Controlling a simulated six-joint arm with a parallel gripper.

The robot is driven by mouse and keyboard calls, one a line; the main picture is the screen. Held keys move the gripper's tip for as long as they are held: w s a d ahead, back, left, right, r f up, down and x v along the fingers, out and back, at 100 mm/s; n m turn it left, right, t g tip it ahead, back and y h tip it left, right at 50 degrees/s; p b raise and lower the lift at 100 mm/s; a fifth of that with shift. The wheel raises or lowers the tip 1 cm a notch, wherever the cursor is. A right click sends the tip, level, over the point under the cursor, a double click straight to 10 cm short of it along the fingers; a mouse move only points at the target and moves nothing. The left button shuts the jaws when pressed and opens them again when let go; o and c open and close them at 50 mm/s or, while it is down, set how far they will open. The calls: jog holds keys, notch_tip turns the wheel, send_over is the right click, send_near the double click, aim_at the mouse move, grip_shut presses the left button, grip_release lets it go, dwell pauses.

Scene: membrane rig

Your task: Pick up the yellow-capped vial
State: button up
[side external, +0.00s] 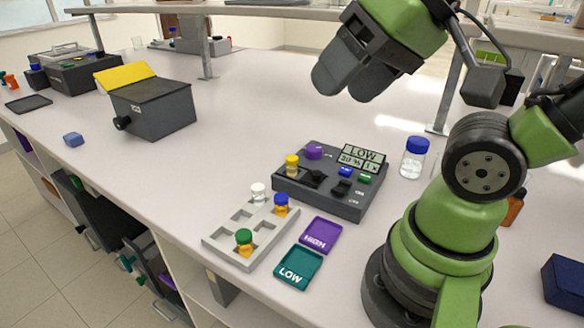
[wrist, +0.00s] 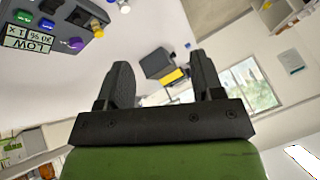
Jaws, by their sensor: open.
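The yellow-capped vial (side external: 292,165) stands upright at the left end of the dark control box (side external: 330,203) in the side view. Its body below the cap is mostly hidden in the box. My gripper (side external: 350,86) is open and empty, high above the bench and behind the box, well clear of the vial. In the wrist view my gripper (wrist: 162,72) shows two spread fingers with nothing between them.
A grey rack (side external: 222,240) holds white-, blue- and green-capped vials. Purple HIGH (side external: 320,235) and teal LOW (side external: 298,268) trays lie beside it. A blue-capped bottle (side external: 414,158) stands right of the box. A dark box with a yellow lid (side external: 155,108) stands left. The bench between is clear.

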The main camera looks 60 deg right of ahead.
jog(key=w+d+f+g+h, duration=0.1)
jog(key=w+d+g, duration=0.25)
jog(key=w, duration=0.55)
jog(key=g+h, duration=0.1)
jog(key=g, duration=0.2)
send_over(292, 158)
jog(key=a, duration=0.2)
notch_tip(292, 158, down, 13)
jog(key=shift+n+g, duration=0.35)
jog(key=shift+n, duration=0.05)
jog(key=f, duration=0.2)
jog(key=d+f, duration=0.1)
jog(key=f, duration=0.1)
jog(key=d+f, duration=0.1)
jog(key=f, duration=0.2)
jog(key=shift+w, duration=0.15)
jog(key=shift+f, duration=2.8)
jog(key=shift+c, duration=0.2)
jog(key=c, duration=1)
jog(key=shift+r, duration=0.1)
